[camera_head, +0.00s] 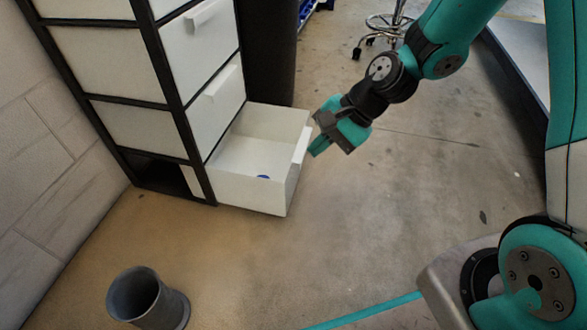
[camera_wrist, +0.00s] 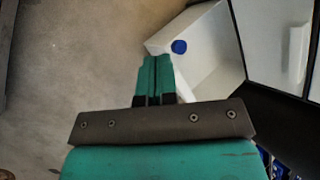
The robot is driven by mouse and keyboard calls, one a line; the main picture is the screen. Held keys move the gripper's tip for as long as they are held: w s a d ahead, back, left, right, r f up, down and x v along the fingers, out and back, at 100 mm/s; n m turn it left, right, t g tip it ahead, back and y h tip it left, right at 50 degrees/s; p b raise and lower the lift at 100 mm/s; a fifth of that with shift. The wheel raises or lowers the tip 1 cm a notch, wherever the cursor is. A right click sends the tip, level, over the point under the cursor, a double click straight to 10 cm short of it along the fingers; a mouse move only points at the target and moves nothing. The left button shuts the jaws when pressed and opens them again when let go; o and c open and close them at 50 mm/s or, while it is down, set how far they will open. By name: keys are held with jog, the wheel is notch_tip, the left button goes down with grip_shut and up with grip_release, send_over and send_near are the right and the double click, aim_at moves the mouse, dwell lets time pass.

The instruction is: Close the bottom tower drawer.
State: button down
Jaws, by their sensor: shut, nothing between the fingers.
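The bottom tower drawer (camera_head: 250,193) is white and pulled out of the black-framed tower (camera_head: 176,85), near the floor. A small blue thing (camera_head: 263,177) lies inside it. In the wrist view the open drawer (camera_wrist: 205,45) shows at the upper right, with the blue thing (camera_wrist: 179,46) in it. My gripper (camera_head: 314,151) is shut and empty, just right of the drawer's front panel near its handle. In the wrist view my gripper (camera_wrist: 155,62) has its fingers together beside the front panel. I cannot tell whether it touches the panel.
A dark grey bin (camera_head: 147,299) stands on the floor at the lower left. A black column (camera_head: 268,50) stands behind the drawer, and a wheeled stool (camera_head: 385,25) is farther back. The floor right of the drawer is clear. A brick wall (camera_head: 40,170) is at the left.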

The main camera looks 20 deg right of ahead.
jog(key=w+d+f+m+t+p, duration=0.1)
jog(key=w+d+f+m+p, duration=0.2)
jog(key=f+m, duration=0.35)
jog(key=m+t+b, duration=0.2)
jog(key=m+b, duration=0.3)
jog(key=m, duration=0.3)
send_near(285, 184)
notch_tip(285, 184, down, 6)
jog(key=w+a+b, duration=0.2)
jog(key=shift+a+r+b, duration=0.2)
jog(key=shift+a+b, duration=0.1)
jog(key=shift+a, duration=0.1)
jog(key=shift+w+a+r, duration=0.2)
jog(key=shift+w+a, duration=0.05)
jog(key=shift+a, duration=0.15)
